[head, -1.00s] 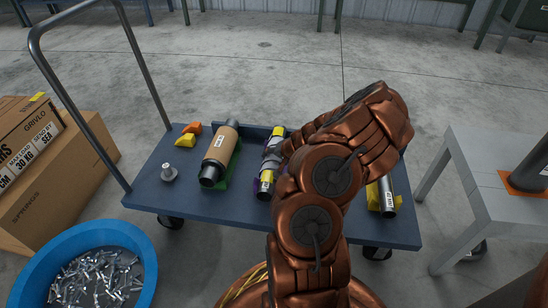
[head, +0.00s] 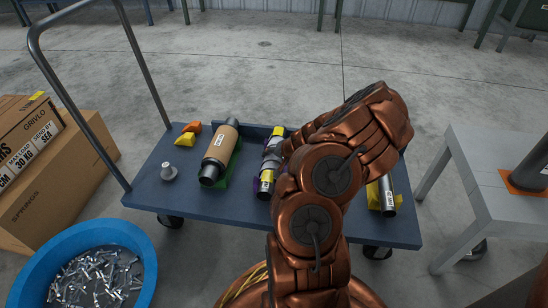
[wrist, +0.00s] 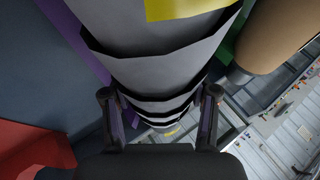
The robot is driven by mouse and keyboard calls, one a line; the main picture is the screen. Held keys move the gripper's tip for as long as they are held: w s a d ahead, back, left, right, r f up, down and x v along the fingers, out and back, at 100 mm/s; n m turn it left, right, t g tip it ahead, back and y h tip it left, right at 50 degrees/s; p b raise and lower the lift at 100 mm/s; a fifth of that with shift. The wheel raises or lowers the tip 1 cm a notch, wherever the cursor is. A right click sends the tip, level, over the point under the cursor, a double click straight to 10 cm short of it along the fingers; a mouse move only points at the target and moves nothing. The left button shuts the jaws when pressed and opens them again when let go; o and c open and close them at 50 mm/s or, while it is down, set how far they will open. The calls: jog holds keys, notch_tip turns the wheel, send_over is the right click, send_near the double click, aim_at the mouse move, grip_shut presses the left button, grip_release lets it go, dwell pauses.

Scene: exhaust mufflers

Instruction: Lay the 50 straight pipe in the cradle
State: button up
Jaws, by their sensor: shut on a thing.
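My gripper (wrist: 160,95) is shut on a grey pipe (wrist: 150,58) with dark jagged bands and a yellow band, one finger on each side. Another straight silver pipe (head: 388,196) lies on a yellow cradle (head: 374,199) at the cart's right. The labels are too small to read for a "50".
A tan-wrapped muffler (head: 219,155) lies in a green cradle (head: 232,171) close beside the held pipe. Yellow and orange blocks (head: 187,135) and a small grey part (head: 169,172) sit left on the blue cart (head: 235,208). A red thing (wrist: 35,150) is near my gripper. A grey table (head: 480,175) stands right.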

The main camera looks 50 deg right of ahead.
jog(key=o, duration=1.6)
jog(key=shift+o, duration=0.2)
jog(key=v, duration=1.2)
